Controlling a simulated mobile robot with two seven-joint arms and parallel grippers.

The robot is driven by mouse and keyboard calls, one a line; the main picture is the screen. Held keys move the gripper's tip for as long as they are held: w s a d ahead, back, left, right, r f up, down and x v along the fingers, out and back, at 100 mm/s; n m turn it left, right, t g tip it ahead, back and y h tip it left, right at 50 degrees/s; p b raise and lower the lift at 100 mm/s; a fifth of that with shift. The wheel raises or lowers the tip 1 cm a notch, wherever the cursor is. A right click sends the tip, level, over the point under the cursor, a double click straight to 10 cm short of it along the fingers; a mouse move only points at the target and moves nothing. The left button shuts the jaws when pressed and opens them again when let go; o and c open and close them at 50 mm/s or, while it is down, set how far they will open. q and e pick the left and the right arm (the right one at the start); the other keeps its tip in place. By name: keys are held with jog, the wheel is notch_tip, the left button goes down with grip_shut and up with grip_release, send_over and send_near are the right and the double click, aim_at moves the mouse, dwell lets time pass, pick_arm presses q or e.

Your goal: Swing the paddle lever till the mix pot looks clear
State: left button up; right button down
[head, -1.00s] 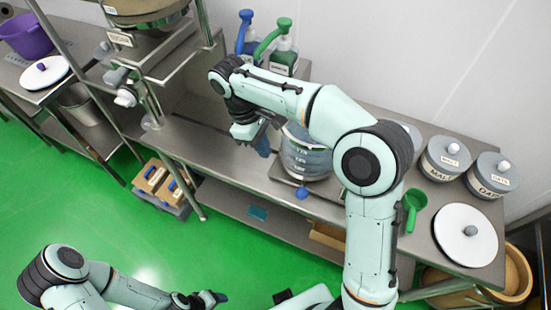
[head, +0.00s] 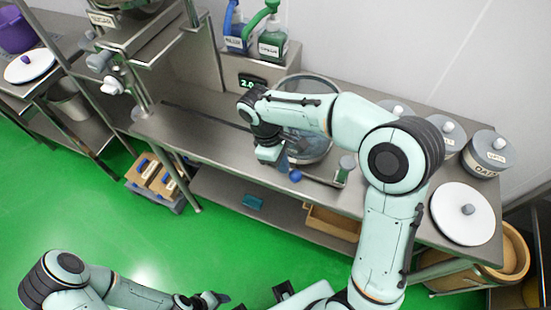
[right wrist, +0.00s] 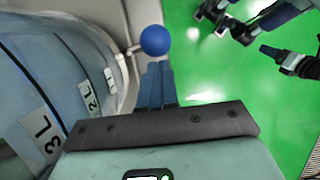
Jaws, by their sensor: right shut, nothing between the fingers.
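The mix pot (head: 318,92) is a clear, bluish round vessel on the steel bench, partly hidden behind my right arm. In the right wrist view its wall (right wrist: 50,65) fills the left side, with 2 L and 3 L labels. The paddle lever's blue ball knob (head: 296,176) sticks out at the pot's front; the right wrist view shows the knob (right wrist: 155,40) on a thin rod. My right gripper (head: 282,164) is shut and empty, its blue fingertips (right wrist: 157,72) close to the knob; contact cannot be told. My left gripper (head: 208,299) hangs low over the floor, away from the bench.
Blue and green pump bottles (head: 268,48) stand behind a 2.0 display (head: 252,84). Grey lidded canisters (head: 487,155) and a white lid (head: 463,212) are at the right. A steel frame (head: 150,50) rises at the left.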

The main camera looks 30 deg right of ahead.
jog(key=s+d+n, duration=0.1)
jog(key=s+d, duration=0.1)
jog(key=s+d+n, duration=0.2)
jog(key=shift+t+h, duration=0.3)
pick_arm(q)
jog(key=shift+s+f, duration=0.2)
jog(key=shift+f, duration=0.1)
pick_arm(e)
jog(key=shift+d+n, duration=0.3)
jog(key=shift+d, duration=0.05)
